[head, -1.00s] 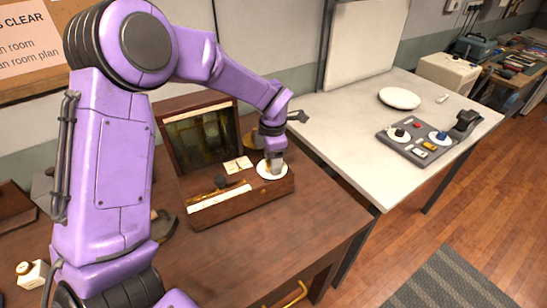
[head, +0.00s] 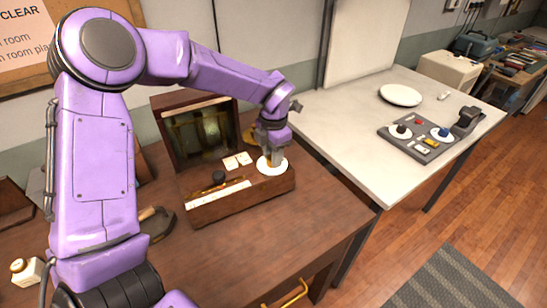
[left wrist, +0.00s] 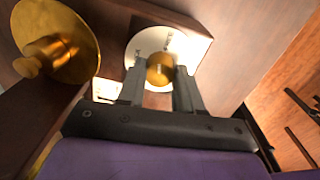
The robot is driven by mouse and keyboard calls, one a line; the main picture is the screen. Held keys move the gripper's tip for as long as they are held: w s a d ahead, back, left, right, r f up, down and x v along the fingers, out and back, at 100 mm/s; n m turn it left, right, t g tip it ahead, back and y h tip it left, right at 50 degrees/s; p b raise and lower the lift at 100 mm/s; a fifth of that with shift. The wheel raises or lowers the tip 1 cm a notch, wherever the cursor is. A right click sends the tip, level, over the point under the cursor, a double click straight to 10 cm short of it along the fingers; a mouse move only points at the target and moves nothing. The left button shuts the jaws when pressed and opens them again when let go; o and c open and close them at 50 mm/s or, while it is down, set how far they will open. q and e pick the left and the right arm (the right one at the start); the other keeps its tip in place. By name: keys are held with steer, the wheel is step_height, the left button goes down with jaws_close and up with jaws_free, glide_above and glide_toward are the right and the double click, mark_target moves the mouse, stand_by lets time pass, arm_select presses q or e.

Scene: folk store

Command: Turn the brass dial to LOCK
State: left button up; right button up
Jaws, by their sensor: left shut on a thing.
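The brass dial is a round brass knob (left wrist: 160,70) on a white round plate (head: 283,166), set in the right end of a dark wooden box (head: 240,205). The plate's white face also shows in the left wrist view (left wrist: 143,42), with small markings too blurred to read. My left gripper (head: 271,158) reaches down over the plate from above. In the left wrist view its two fingers (left wrist: 158,82) are closed around the knob, one on each side. The knob's pointing direction is hidden. My right gripper is in neither view.
The box has a raised lid with a dark glassy panel (head: 203,137), a black knob (head: 219,177) and white cards (head: 238,161). A larger brass disc (left wrist: 75,50) with a knob sits close to my left gripper. A grey control panel (head: 425,140) stands on the white table.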

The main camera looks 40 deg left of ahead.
arm_select(q)
steer(key=n+b, duration=0.1)
steer(key=n, duration=0.2)
steer(key=shift+f+n+b, duration=0.15)
steer(key=shift+n+b, duration=0.2)
steer(key=shift+n, duration=0.05)
steer(key=n+b, duration=0.2)
steer(key=n, duration=0.1)
steer(key=shift+w+n, duration=0.1)
steer(key=shift+n, duration=0.2)
steer(key=n+b, duration=0.2)
steer(key=n, duration=0.2)
steer(key=shift+a+g+b, duration=0.1)
steer(key=shift+g+b, duration=0.2)
steer(key=shift+b, duration=0.1)
steer(key=shift+n+b, duration=0.8)
steer(key=shift+n, duration=0.5)
steer(key=o, duration=0.9)
steer(key=shift+o, duration=0.7)
steer(key=shift+a, duration=0.1)
